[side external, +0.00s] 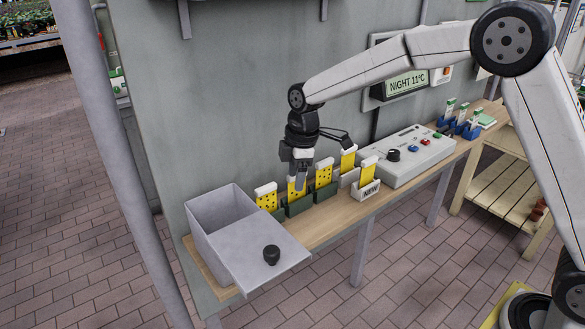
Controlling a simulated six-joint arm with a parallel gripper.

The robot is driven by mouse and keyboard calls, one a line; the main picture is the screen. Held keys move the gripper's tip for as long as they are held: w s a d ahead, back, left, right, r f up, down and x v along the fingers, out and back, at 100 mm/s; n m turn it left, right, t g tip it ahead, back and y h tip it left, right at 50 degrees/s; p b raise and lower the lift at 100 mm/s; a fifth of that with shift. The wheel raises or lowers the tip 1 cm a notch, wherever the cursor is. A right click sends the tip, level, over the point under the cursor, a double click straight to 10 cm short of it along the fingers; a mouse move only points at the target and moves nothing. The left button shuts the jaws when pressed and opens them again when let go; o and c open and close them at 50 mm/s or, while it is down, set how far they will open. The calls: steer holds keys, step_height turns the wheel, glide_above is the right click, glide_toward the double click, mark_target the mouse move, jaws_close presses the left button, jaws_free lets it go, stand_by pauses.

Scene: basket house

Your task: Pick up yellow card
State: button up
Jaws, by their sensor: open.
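Several yellow cards stand upright along the wooden shelf. One yellow card (266,201) with dark spots is at the left, beside the grey box. Another spotted card (293,194) is directly under my gripper and partly hidden by it. A third spotted card (323,178) is just to the right. A yellow card (348,161) stands behind, and a plain yellow card (368,170) stands in a holder marked NEW (370,190). My gripper (299,182) is open and points down at the second spotted card. Whether the fingers touch it I cannot tell.
A grey box (214,217) with a slid-aside lid (258,262) and black knob is at the shelf's left end. A white control box (408,157) with knob and buttons stands to the right. Blue holders (461,126) are beyond. A grey wall is close behind.

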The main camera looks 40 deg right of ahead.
mark_target(266, 192)
steer(key=w+a+n, duration=0.4)
steer(key=shift+w+r+n+g, duration=0.2)
steer(key=shift+w+n+g, duration=0.1)
steer(key=shift+w, duration=0.05)
steer(key=shift+w+a+f, duration=0.1)
steer(key=shift+a+f, duration=0.1)
steer(key=shift+f, duration=1.1)
steer(key=shift+s+a+f, duration=0.1)
steer(key=shift+a+f, duration=0.05)
steer(key=shift+f, duration=1.1)
steer(key=shift+w+a+f, duration=0.1)
steer(key=shift+a+f, duration=0.1)
steer(key=shift+f, duration=1.1)
jaws_close()
